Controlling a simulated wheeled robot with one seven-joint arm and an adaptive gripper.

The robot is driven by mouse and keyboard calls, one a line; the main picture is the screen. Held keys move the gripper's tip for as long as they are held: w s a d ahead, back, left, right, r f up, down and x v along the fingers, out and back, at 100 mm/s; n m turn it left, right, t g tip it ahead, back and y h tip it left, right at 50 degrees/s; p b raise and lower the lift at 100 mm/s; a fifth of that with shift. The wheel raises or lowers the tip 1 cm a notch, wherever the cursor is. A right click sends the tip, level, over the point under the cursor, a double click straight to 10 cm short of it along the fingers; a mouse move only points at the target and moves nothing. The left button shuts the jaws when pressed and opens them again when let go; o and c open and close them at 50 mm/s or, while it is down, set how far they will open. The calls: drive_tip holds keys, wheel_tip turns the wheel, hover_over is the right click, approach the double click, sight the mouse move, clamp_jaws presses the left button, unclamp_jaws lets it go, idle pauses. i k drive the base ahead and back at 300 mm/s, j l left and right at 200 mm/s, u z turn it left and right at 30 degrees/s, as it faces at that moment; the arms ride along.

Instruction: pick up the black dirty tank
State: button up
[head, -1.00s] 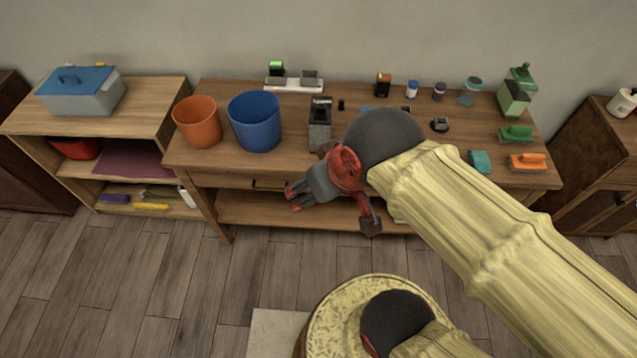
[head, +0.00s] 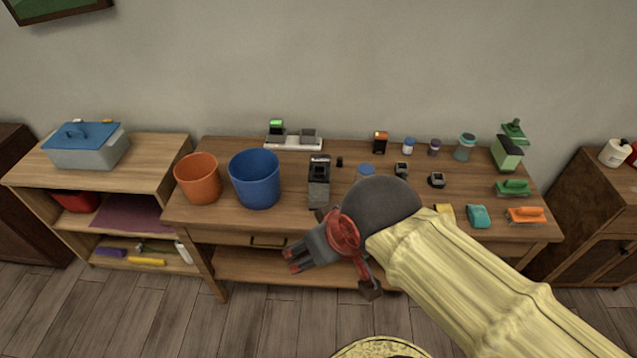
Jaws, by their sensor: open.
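A tall black and grey tank (head: 319,182) stands upright near the middle of the workbench, just right of the blue bucket. It appears to be the black dirty tank; dirt on it is too small to make out. My gripper (head: 318,250), grey and red, is open and empty in front of the bench's front edge. In the picture it is below and slightly right of the tank, apart from it. My forearm and wrist cover part of the bench top right of the tank.
The workbench (head: 215,215) also holds an orange bucket (head: 198,180), a blue bucket (head: 255,180), a white charging strip (head: 293,144), and several small bottles and brushes at right. A low shelf (head: 160,170) with a blue-lidded box (head: 88,146) stands left.

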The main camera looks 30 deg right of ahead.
sight(318, 179)
drive_tip(key=i+j+z, duration=0.1)
drive_tip(key=z, duration=0.35)
drive_tip(key=j+z, duration=0.25)
drive_tip(key=z, duration=0.2)
drive_tip(key=j+z, duration=0.2)
drive_tip(key=z, duration=0.25)
drive_tip(key=j+z, duration=0.1)
drive_tip(key=j, duration=0.4)
drive_tip(key=j+z, duration=0.15)
drive_tip(key=j, duration=0.35)
drive_tip(key=k+j+z, duration=0.1)
drive_tip(key=j, duration=0.35)
drive_tip(key=k+j+z, duration=0.1)
drive_tip(key=j, duration=0.4)
drive_tip(key=i+j, duration=0.35)
drive_tip(key=i, duration=0.05)
